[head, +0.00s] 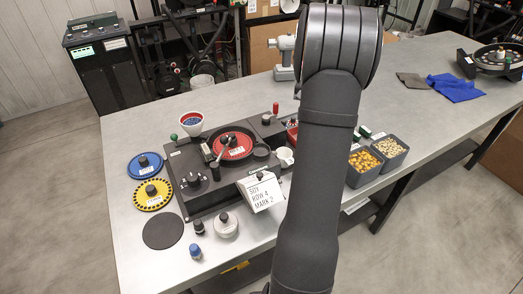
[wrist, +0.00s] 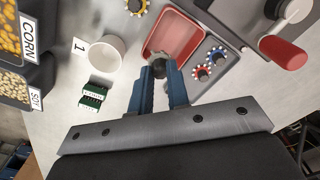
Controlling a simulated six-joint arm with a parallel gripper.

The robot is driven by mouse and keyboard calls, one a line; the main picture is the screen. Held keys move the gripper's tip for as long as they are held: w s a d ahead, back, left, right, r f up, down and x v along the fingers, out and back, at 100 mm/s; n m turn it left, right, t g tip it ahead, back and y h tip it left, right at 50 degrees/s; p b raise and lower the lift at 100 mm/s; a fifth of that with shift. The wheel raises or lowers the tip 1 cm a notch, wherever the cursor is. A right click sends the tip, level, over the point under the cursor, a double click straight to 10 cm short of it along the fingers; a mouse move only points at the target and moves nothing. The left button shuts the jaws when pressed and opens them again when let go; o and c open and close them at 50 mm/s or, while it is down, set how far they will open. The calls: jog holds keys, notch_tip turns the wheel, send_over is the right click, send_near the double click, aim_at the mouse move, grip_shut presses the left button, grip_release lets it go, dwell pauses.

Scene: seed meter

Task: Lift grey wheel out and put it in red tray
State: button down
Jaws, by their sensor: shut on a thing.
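My gripper (wrist: 160,68) is shut on a small dark grey toothed wheel (wrist: 159,62), seen between the fingertips in the wrist view. The wheel is over the near end of the red tray (wrist: 182,30); I cannot tell how high above it or whether they touch. The visible floor of the red tray is bare. In the head view my arm hides the gripper and the wheel, and only a sliver of the red tray (head: 292,133) shows beside the arm.
Two small coloured wheels (wrist: 209,64) lie in a grey compartment right of the tray. A yellow wheel (wrist: 137,6), a white cup (wrist: 106,53) and green blocks (wrist: 93,95) lie left. A red-handled part (wrist: 283,52) stands right. Seed bins (head: 390,148) and the seed meter (head: 215,165) flank my arm.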

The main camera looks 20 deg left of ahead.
jog(key=shift+f, duration=1.9)
jog(key=c, duration=1.3)
grip_release()
notch_tip(320, 180, up, 18)
jog(key=shift+f, duration=0.25)
